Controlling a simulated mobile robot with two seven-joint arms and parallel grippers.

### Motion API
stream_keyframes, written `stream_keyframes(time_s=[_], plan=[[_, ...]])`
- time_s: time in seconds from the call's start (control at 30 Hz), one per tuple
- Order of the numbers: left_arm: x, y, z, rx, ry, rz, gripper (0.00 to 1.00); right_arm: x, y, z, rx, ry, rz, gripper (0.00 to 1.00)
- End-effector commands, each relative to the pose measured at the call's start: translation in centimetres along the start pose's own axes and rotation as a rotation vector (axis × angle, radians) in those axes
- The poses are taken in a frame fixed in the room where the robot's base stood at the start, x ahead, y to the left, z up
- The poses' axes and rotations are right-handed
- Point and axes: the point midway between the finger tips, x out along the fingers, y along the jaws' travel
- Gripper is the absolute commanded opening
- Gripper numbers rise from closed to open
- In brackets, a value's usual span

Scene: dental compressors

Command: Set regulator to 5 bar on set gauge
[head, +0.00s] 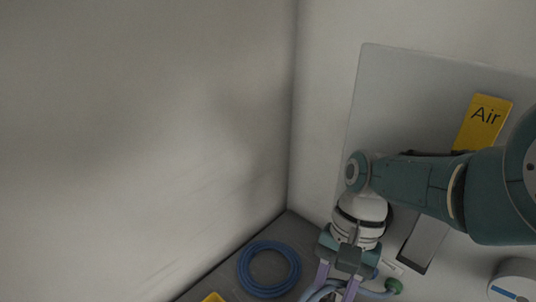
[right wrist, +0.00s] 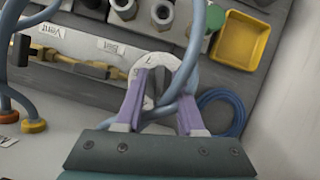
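In the right wrist view, a round white-faced gauge (right wrist: 155,68) shows beyond my right gripper (right wrist: 165,92). The two purple fingers are spread apart, with a blue-grey hose (right wrist: 188,70) crossing between them. I cannot tell whether the fingers touch the hose or anything behind it. The gauge's needle and reading are too small and partly covered. A white label (right wrist: 110,47) is on the rail beside the gauge. No regulator knob can be made out for certain. In the head view, my right gripper (head: 337,287) points down at the bottom edge. My left gripper is not in view.
A coiled blue hose (head: 269,268) lies in the corner by the walls. A yellow tray (right wrist: 242,40) is near the fittings. A yellow Air sign (head: 483,121) is on the grey panel (head: 395,90). A green knob (head: 393,286) sits close to my right gripper. Brass fittings (right wrist: 90,68) line the rail.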

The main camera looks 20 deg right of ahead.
Motion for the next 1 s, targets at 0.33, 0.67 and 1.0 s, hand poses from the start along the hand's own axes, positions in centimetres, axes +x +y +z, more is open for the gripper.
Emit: stream_keyframes(time_s=[0.33, 0.67, 1.0], plan=[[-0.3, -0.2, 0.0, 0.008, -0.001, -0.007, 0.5, -0.3, 0.0, 0.2, -0.001, -0.001, 0.0, 0.45], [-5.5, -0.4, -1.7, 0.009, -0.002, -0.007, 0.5, -5.6, 0.0, 2.4, -0.001, 0.0, -0.001, 0.45], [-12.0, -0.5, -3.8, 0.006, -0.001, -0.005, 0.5, -13.2, 0.0, 5.4, -0.001, 0.001, -0.002, 0.45]])
